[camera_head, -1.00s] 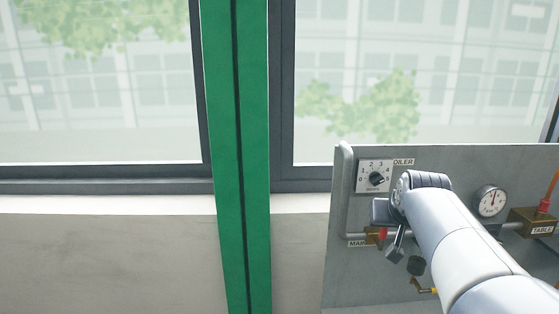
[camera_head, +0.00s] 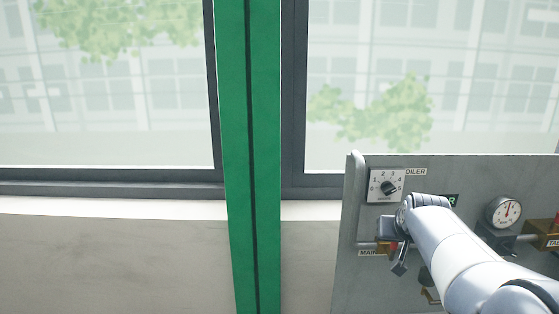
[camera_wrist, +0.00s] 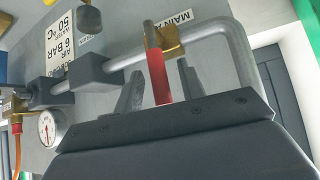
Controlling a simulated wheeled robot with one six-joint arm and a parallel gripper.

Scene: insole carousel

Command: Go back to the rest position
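My gripper (camera_wrist: 161,66) is open. Its two grey fingers stand apart in the wrist view, with a red valve handle (camera_wrist: 159,78) between them in the picture and visible gaps on both sides. I cannot tell how far the fingertips are from the handle. In the head view my gripper (camera_head: 399,258) is at the lower left of the grey panel (camera_head: 353,215), partly hidden by my wrist. Only a bit of red handle shows beside it there.
The panel carries a dial knob (camera_head: 388,187), a pressure gauge (camera_head: 503,212), brass valves (camera_head: 541,236) and a grey pipe (camera_wrist: 240,50). A green post (camera_head: 250,150) stands left of the panel before the windows. The wall (camera_head: 110,260) left of the post is bare.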

